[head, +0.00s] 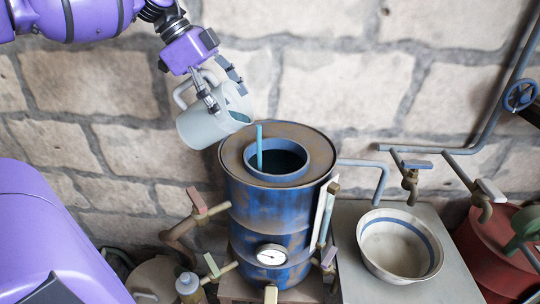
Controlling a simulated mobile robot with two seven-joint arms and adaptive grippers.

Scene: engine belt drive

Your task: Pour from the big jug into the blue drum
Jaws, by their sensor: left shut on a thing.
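The big jug (203,127), pale grey and translucent, is tilted with its mouth toward the right. Teal liquid (240,116) shows inside near its lip. My left gripper (218,88) is shut on the jug near its handle, at the upper left of the drum. The blue drum (252,222) stands upright, rusty on top, with a round raised opening in its lid. A teal vertical streak (259,147), which looks like falling liquid, runs from beside the jug's lip into the opening. The drum's inside is dark. My right gripper is not in view.
A white bowl with a blue band (399,245) stands on a grey slab right of the drum. Pipes and taps (411,178) run along the stone wall. A red drum (497,250) is at the far right.

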